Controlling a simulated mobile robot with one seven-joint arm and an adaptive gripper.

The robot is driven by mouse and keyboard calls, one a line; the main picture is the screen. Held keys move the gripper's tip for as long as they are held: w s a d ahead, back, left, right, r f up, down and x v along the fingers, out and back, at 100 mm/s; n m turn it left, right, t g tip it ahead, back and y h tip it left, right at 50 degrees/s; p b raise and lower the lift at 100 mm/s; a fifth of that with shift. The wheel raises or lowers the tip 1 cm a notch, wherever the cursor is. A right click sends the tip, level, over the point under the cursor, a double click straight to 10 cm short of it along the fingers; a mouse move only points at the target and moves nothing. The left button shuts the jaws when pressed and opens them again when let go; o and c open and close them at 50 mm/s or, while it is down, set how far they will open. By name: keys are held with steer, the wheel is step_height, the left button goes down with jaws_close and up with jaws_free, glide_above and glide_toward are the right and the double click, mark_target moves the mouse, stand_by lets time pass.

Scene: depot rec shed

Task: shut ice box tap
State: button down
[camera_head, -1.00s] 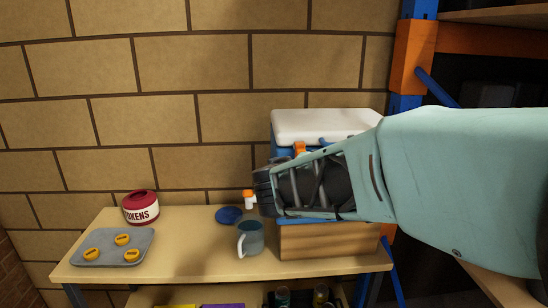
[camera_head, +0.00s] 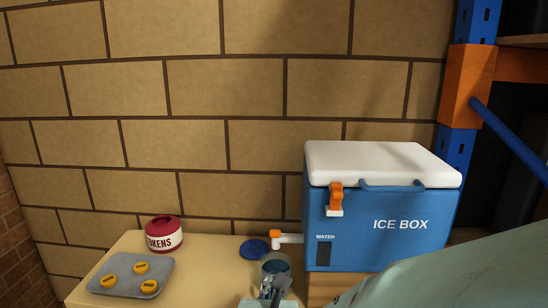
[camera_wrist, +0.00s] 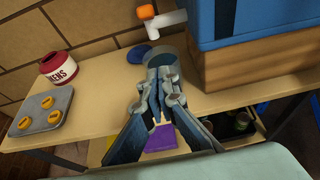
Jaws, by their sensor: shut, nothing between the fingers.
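The ice box (camera_head: 384,225) is blue with a white lid and stands at the right of the table. Its tap (camera_head: 288,239) is a white spout with an orange handle (camera_head: 275,234), sticking out from its left side. The tap also shows at the top of the wrist view (camera_wrist: 162,22). A grey-blue mug (camera_head: 275,261) stands below the tap, partly hidden by my gripper. My gripper (camera_head: 273,288) is shut and empty, low in front of the mug; it also shows in the wrist view (camera_wrist: 160,74). The tap is clear of my gripper. I cannot make out running water.
A red and white tokens pot (camera_head: 164,236) and a grey tray (camera_head: 118,282) with several yellow pieces are at the left of the table. A blue disc (camera_head: 254,248) lies behind the mug. An orange and blue rack post (camera_head: 467,85) is at the right. A wooden block (camera_wrist: 245,67) supports the ice box.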

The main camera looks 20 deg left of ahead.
mark_target(275, 234)
steer(key=shift+s+a+r, duration=0.2)
steer(key=shift+a+r, duration=0.2)
steer(key=shift+r, duration=0.15)
steer(key=w+a, duration=0.2)
steer(key=w, duration=0.9)
steer(key=shift+w+a+f, duration=0.15)
steer(key=shift+w, duration=0.15)
steer(key=shift+r+p, duration=0.25)
steer(key=shift+p, duration=0.65)
